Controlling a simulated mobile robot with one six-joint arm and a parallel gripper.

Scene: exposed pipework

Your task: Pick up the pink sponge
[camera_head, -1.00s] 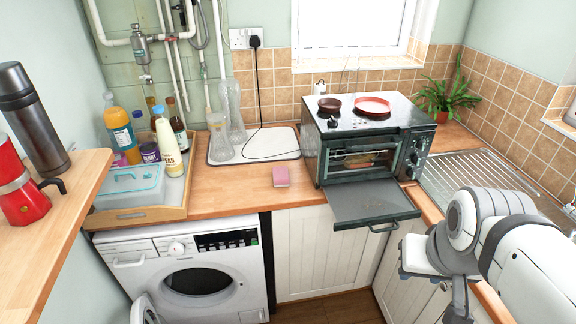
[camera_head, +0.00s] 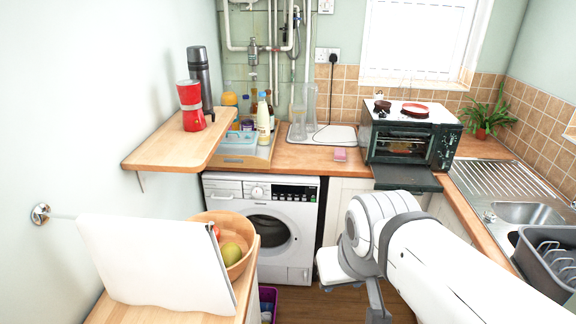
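The pink sponge (camera_head: 340,154) lies on the wooden worktop (camera_head: 300,163), near its front edge, between the white tray and the toaster oven. My arm comes in from the lower right, and its end is in the lower middle of the picture, well in front of the sponge and apart from it. My gripper (camera_head: 376,308) shows only in part at the bottom, and its fingertips are not clear.
The toaster oven (camera_head: 410,137) stands right of the sponge with its door (camera_head: 405,178) folded down. A washing machine (camera_head: 265,223) is below the worktop. A wooden shelf (camera_head: 175,148) juts out at left. A fruit bowl (camera_head: 228,240) and white board (camera_head: 150,262) stand in front.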

